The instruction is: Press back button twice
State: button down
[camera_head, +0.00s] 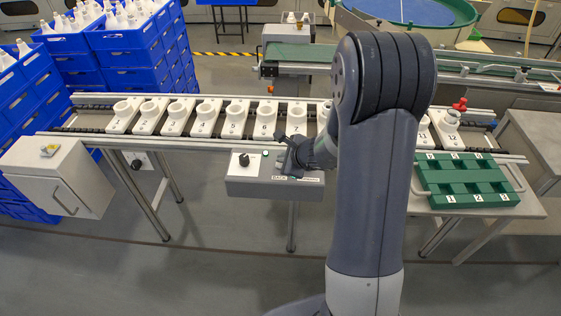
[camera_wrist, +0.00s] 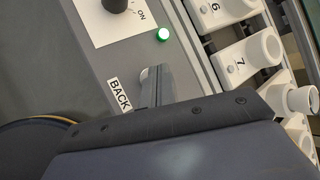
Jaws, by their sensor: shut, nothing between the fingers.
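The grey control box (camera_head: 245,187) stands in front of the conveyor in the head view, with a black knob (camera_head: 244,160) on its left part. In the wrist view the box face shows the knob (camera_wrist: 116,5) marked ON, a lit green lamp (camera_wrist: 163,35) and a BACK label (camera_wrist: 119,95). My gripper (camera_head: 287,160) is over the right part of the box. Its shut fingers (camera_wrist: 157,80) are beside the BACK label and hold nothing. The back button itself is hidden behind the fingers; whether they touch it I cannot tell.
Numbered white holders (camera_head: 236,121) line the conveyor behind the box; several also show in the wrist view (camera_wrist: 245,62). A green tray (camera_head: 465,182) lies on a side table at right. A grey cabinet (camera_head: 60,170) is at left, near stacked blue crates (camera_head: 130,60).

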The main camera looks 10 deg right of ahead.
jog(key=shift+r+p, duration=0.45)
jog(key=shift+r, duration=0.45)
notch_tip(320, 180, up, 5)
jog(key=p, duration=0.4)
jog(key=shift+f, duration=0.2)
notch_tip(320, 180, down, 2)
jog(key=shift+f+b, duration=0.2)
jog(key=shift+b, duration=0.85)
jog(key=r+p, duration=0.1)
jog(key=p, duration=0.2)
jog(key=shift+r+p, duration=0.35)
jog(key=shift+p, duration=0.05)
notch_tip(320, 180, up, 5)
jog(key=p, duration=0.3)
jog(key=shift+f, duration=0.15)
